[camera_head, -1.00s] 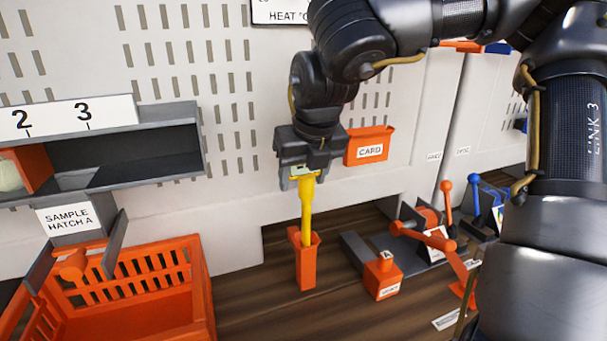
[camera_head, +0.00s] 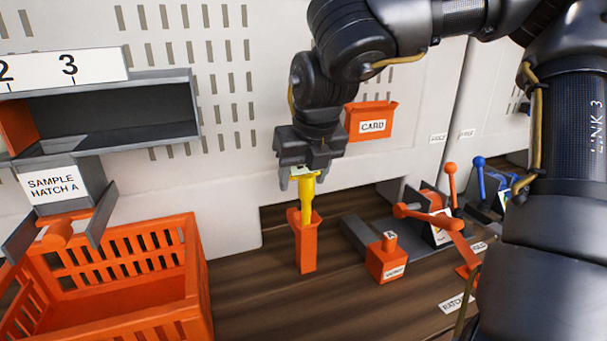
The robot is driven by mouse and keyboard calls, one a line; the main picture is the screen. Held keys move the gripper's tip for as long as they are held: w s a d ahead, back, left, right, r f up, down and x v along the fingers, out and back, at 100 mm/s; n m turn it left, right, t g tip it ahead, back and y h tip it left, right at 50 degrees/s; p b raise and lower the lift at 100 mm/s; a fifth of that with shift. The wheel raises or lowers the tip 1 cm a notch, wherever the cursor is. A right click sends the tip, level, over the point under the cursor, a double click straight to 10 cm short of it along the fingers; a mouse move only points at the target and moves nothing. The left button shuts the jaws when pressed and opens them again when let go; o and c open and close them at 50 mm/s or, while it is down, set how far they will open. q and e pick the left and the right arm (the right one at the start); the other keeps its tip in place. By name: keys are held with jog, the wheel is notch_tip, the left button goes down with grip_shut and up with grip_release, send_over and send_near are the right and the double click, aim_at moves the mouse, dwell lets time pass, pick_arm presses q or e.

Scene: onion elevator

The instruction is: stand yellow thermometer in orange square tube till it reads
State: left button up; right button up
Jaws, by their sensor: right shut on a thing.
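The yellow thermometer (camera_head: 307,201) is upright, and its lower end is hidden inside the orange square tube (camera_head: 306,249). The tube stands upright on the brown wooden surface. My right gripper (camera_head: 306,172) is shut on the thermometer's top, directly above the tube. A small pale display shows at the thermometer's head, but I cannot read it. My left gripper is not in view.
An orange basket (camera_head: 112,326) stands at the left under the grey sample hatch (camera_head: 110,118). An orange block (camera_head: 387,263) and orange levers (camera_head: 430,217) lie right of the tube. An orange card holder (camera_head: 371,122) hangs on the wall behind.

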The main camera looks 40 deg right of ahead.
jog(key=shift+f, duration=0.25)
jog(key=o, duration=1.4)
jog(key=shift+c, duration=0.2)
jog(key=v, duration=1.1)
jog(key=shift+f, duration=0.15)
